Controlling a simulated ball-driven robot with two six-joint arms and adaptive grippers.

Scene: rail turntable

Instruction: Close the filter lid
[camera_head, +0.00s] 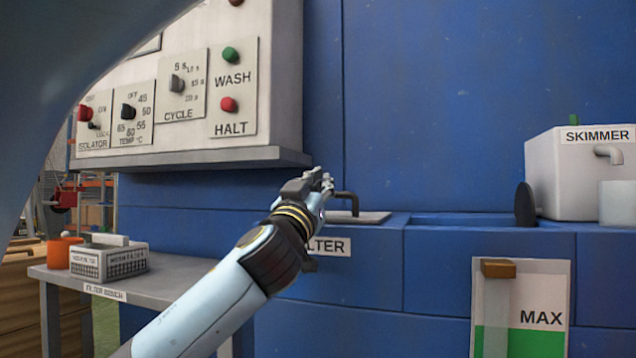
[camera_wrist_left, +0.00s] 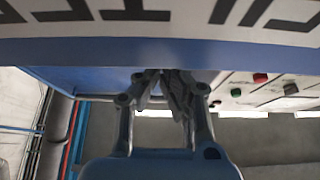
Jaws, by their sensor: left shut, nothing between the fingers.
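The filter lid (camera_head: 368,217) shows as a thin grey plate on top of the blue ledge, with a dark bent handle (camera_head: 347,194) standing above it. The plate looks nearly flat; I cannot tell whether it is fully seated, because my gripper and wrist hide its left part. A FILTER label (camera_head: 335,246) on the blue front below is partly covered by my wrist. My left gripper (camera_head: 326,178) is shut and empty, just left of the handle; whether it touches is unclear. In the left wrist view its fingers (camera_wrist_left: 163,80) are together below a large-lettered label (camera_wrist_left: 160,17). My right gripper is not seen.
A control panel (camera_head: 283,75) with knobs and buttons juts out above and left of the gripper. A grey bench (camera_head: 180,285) with a filter box (camera_head: 108,264) and orange cup (camera_head: 62,252) stands left. A skimmer box (camera_head: 575,180) and a MAX gauge (camera_head: 545,290) are right.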

